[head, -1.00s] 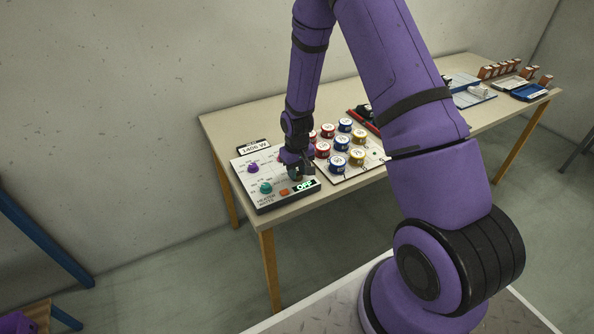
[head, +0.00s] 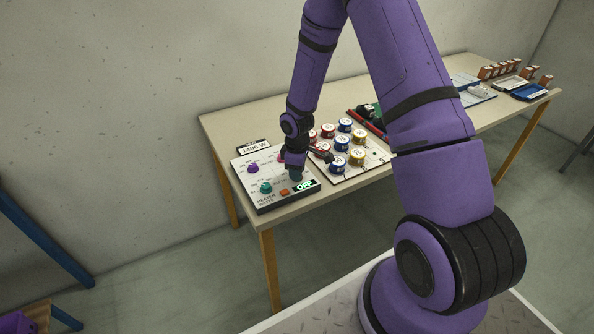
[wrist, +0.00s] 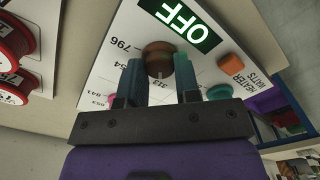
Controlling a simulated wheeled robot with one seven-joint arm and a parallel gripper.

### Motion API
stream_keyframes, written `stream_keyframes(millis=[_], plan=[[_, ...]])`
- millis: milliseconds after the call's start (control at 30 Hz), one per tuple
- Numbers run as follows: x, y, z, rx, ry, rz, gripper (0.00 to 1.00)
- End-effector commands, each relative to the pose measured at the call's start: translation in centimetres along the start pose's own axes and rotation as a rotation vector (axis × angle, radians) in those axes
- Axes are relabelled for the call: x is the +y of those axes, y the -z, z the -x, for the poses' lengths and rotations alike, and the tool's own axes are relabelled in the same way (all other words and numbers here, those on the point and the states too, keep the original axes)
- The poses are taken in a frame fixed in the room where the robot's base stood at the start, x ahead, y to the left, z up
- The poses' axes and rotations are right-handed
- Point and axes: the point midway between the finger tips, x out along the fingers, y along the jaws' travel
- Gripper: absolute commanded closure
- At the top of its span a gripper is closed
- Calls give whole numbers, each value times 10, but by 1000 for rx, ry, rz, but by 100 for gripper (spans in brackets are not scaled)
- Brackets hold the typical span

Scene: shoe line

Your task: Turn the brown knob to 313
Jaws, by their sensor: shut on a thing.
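The brown knob (wrist: 158,58) sits on the white heater panel (wrist: 112,72), just below the OFF display (wrist: 178,22) in the wrist view. My gripper (wrist: 158,72) has one blue-green finger on each side of the knob and is shut on it. Printed numbers ring the knob; 796 is readable, others are partly hidden by the fingers. In the head view my gripper (head: 296,172) covers the knob at the panel's right side. I cannot read the knob's pointer.
On the panel are a purple knob (head: 253,168), a green knob (head: 266,188) and an orange button (head: 284,192). A sign reading 1406 W (head: 254,147) stands behind it. Several red, blue and yellow spools (head: 340,164) stand close on the right.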

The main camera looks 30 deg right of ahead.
Motion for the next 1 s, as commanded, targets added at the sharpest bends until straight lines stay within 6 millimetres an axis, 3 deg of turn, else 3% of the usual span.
stream_keyframes(millis=[633, 667, 767, 1000], plan=[[0, 0, 0, 0, 0, 51, 94], [0, 0, 0, 0, 0, 51, 68], [0, 0, 0, 0, 0, 51, 45], [0, 0, 0, 0, 0, 50, 44]])
